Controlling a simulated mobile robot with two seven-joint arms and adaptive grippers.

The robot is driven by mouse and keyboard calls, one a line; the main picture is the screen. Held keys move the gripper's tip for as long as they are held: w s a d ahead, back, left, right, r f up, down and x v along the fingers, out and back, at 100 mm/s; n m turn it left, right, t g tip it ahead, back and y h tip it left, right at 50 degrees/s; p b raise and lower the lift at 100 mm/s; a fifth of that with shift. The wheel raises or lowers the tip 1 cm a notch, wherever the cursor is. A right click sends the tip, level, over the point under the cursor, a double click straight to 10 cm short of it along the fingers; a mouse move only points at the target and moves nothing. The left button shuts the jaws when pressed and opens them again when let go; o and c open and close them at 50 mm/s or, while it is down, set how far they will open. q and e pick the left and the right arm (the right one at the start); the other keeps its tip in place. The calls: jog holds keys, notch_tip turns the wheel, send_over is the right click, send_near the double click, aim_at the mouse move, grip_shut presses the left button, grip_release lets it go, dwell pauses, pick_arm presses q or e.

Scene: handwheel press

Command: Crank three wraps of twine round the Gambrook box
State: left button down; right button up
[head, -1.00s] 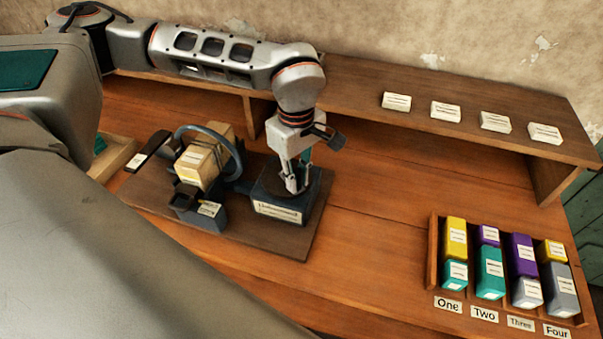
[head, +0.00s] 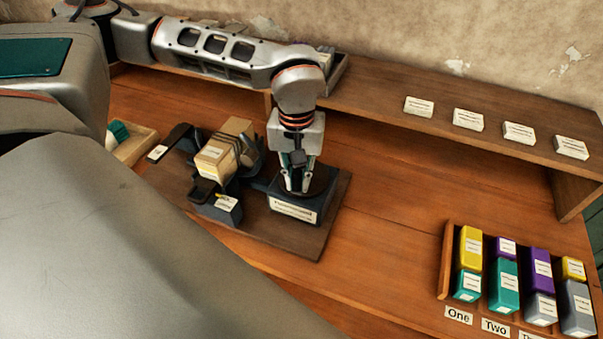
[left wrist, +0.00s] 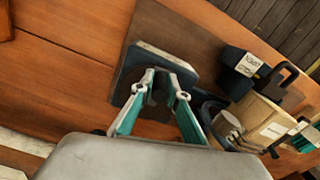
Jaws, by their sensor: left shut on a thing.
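A tan box (head: 222,158) with a white label sits in the cradle of the dark wrapping machine; its label is too small to read. The ring (head: 248,153) around the box is dark and seen nearly edge-on. My left gripper (head: 297,187) points down over the machine's crank housing (head: 293,209) and is shut on the crank handle, mostly hidden between the fingers. My right gripper is not in view.
The machine stands on a dark baseboard (head: 300,242). A wooden rack (head: 446,262) of coloured boxes with numbered tags stands at the right. A raised shelf (head: 385,92) along the wall holds several white cards. The bench between baseboard and rack is clear.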

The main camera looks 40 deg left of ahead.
pick_arm(q)
jog(key=shift+a+r+m, duration=0.1)
jog(key=shift+a+m, duration=0.1)
jog(key=shift+m, duration=0.3)
jog(key=c, duration=2)
grip_release()
jog(key=shift+o, duration=0.2)
notch_tip(320, 180, up, 12)
jog(key=shift+f, duration=0.1)
jog(key=shift+s, duration=0.1)
